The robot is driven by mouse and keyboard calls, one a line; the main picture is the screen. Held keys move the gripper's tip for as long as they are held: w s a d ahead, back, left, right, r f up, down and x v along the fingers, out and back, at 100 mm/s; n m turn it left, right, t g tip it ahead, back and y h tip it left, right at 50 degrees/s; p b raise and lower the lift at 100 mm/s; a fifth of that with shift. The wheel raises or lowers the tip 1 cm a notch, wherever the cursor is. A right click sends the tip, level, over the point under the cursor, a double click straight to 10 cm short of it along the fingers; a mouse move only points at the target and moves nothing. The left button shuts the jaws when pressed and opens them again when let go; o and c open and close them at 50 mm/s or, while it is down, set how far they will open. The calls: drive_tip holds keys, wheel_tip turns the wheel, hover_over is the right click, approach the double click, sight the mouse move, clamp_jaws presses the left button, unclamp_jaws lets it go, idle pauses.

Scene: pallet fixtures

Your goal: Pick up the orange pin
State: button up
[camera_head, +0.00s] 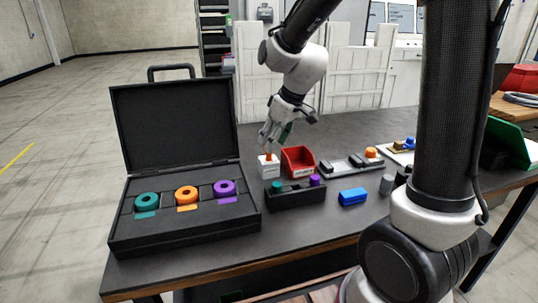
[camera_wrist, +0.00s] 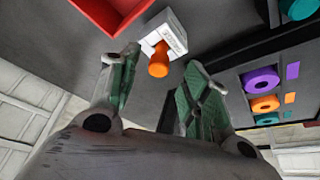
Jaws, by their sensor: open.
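The orange pin (camera_head: 268,157) stands in a small white block (camera_head: 269,171) on the dark table, left of the red bin. In the wrist view the orange pin (camera_wrist: 158,66) sticks out of the white block (camera_wrist: 172,37), which has dark lettering on its face. My gripper (camera_head: 273,141) is just above the pin, pointing down. In the wrist view its two green-padded fingers (camera_wrist: 163,66) are spread apart, and the pin appears in the gap between them. No finger visibly touches it; the exact height gap is hard to tell.
The red bin (camera_head: 298,162) stands close right of the white block. A black rack (camera_head: 296,200) with a teal and a purple pin is in front. An open black case (camera_head: 125,225) with teal, orange and purple rings lies left. A blue block (camera_head: 353,197) lies right.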

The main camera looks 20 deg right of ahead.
drive_tip(key=x, duration=0.4)
drive_tip(key=shift+w+f, duration=0.1)
clamp_jaws()
